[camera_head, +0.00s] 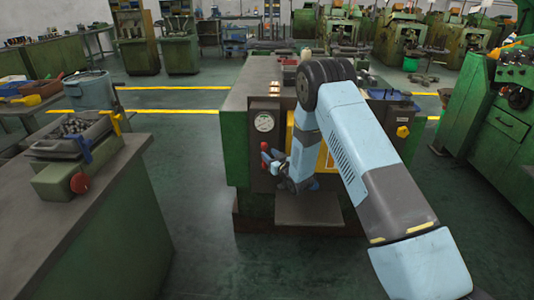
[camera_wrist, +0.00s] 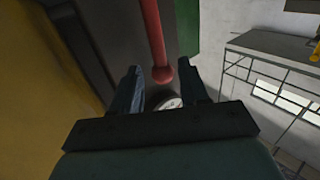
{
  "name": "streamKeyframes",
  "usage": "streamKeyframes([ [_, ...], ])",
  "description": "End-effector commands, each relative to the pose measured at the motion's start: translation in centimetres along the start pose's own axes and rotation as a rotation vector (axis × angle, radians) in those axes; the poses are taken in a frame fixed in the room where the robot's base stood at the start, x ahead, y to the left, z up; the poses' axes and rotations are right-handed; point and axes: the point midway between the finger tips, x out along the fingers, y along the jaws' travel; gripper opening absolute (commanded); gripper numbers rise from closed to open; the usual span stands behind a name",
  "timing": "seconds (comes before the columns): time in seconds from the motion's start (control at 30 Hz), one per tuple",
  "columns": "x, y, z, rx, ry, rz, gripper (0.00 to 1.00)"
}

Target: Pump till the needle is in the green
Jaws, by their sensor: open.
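A round white gauge (camera_head: 264,122) is on the front of the green machine in the head view. Its needle and green zone are too small to read. In the wrist view a sliver of the white gauge (camera_wrist: 171,103) shows, mostly hidden by my gripper. A red pump lever (camera_wrist: 157,38) with a ball end comes down from the top of the wrist view. Its ball appears between the fingertips of my gripper (camera_wrist: 162,76), which is open. I cannot tell whether they touch. In the head view my gripper (camera_head: 272,163) is just below the gauge, by small red parts.
A yellow panel (camera_head: 323,158) lies behind my arm on the machine front, with a yellow knob (camera_head: 403,131) to its right. A bench with a grey tray (camera_head: 62,147) stands at left, a green machine (camera_head: 502,130) at right.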

Motion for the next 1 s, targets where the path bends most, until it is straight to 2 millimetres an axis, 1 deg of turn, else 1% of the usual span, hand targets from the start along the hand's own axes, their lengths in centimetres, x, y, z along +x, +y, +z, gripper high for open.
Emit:
streamKeyframes([
  [0.03, 0.7, 0.0, 0.0, -0.001, 0.000, 0.000, 0.44],
  [0.1, 1.6, 0.1, 0.0, -0.002, 0.001, 0.001, 0.44],
  [0.23, 2.6, 0.1, 0.0, -0.002, 0.000, 0.001, 0.44],
  [0.4, 3.1, 0.0, 0.0, -0.001, 0.000, 0.001, 0.44],
  [0.63, 3.1, 0.1, 0.0, -0.001, 0.000, 0.001, 0.43],
  [1.0, 3.1, 0.1, 0.0, -0.001, 0.000, 0.001, 0.08],
])
